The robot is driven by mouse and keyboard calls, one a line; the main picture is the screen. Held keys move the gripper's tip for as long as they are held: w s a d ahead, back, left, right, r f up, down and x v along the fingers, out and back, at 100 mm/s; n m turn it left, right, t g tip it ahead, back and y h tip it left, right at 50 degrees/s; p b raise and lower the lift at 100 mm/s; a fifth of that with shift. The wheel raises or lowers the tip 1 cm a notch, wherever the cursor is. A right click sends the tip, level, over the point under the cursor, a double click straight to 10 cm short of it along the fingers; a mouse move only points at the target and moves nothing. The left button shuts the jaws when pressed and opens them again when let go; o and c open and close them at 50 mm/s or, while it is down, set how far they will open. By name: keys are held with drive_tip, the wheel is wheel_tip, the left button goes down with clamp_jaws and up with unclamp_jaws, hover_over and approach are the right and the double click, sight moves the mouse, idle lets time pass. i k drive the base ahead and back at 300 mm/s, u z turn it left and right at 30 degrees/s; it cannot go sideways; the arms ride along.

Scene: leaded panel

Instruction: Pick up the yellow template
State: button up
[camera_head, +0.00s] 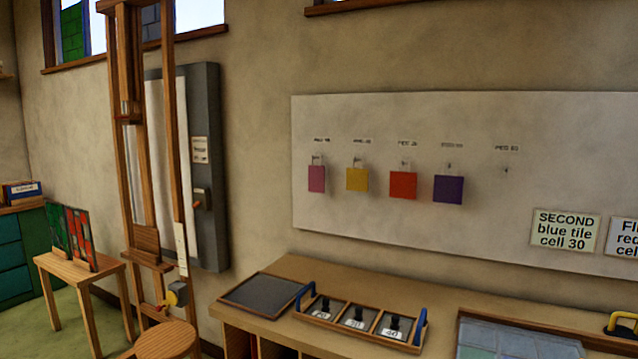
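The yellow template (357,180) is a small flat square hanging from a peg on the pale wall board. It hangs between a pink template (317,179) on its left and a red template (403,186) on its right. A purple template (448,189) hangs further right. A peg at the far right of the row (506,170) is bare. My gripper does not show in this view.
Below the board (400,110) is a wooden bench (300,268) with a dark tray (262,293), a blue-handled carrier of weights (418,345) and a glass panel (500,345). A wooden easel (172,130) and stool (167,340) stand left.

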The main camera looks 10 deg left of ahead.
sight(357, 179)
drive_tip(key=z, duration=0.15)
drive_tip(key=k, duration=0.2)
drive_tip(key=u, duration=1.6)
drive_tip(key=i, duration=2.15)
drive_tip(key=z, duration=0.85)
